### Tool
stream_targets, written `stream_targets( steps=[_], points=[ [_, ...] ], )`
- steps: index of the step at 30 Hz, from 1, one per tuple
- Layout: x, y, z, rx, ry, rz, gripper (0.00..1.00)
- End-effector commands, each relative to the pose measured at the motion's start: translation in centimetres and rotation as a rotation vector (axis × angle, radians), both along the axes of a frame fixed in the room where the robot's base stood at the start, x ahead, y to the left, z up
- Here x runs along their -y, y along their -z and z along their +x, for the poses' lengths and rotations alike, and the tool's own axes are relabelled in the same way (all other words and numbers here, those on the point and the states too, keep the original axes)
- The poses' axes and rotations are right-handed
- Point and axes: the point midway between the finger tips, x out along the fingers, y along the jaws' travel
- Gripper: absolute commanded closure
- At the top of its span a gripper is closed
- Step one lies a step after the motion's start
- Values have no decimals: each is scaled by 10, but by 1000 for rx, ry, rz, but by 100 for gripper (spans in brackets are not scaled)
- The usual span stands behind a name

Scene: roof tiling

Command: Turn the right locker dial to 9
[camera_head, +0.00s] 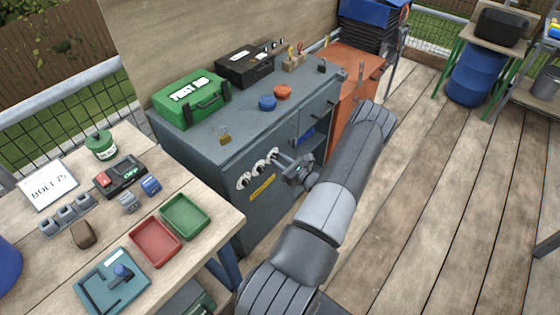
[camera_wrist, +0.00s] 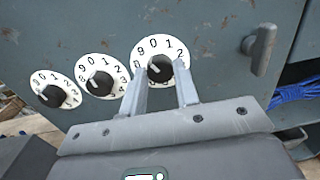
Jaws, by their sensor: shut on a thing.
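The locker (camera_head: 205,150) is a grey metal cabinet with three white number dials on its front. The right dial (camera_head: 273,155) is beside my gripper (camera_head: 284,160). In the wrist view, the right dial (camera_wrist: 145,49) has a white face with 9, 0, 1 and 2 showing along its top. My gripper (camera_wrist: 161,76) has a finger on each side of its black knob (camera_wrist: 159,69) and is shut on it. I cannot clearly read where this knob points. The middle dial (camera_wrist: 99,76) and left dial (camera_wrist: 54,90) are free, to the left.
A grey handle (camera_wrist: 260,48) sticks out to the right of the right dial. An open compartment with a blue bundle (camera_wrist: 296,91) is farther right. A yellow label (camera_head: 262,188) is below the dials. A wooden table (camera_head: 220,222) stands at left.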

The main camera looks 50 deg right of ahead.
Motion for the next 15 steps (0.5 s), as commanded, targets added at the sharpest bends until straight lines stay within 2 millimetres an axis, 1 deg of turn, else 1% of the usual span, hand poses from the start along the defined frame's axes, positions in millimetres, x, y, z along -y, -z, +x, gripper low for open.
stream_targets(
  steps=[6,15],
  points=[
    [0,1,0,-1,0,-99,94],
    [0,1,0,-2,0,-150,94]
  ],
)
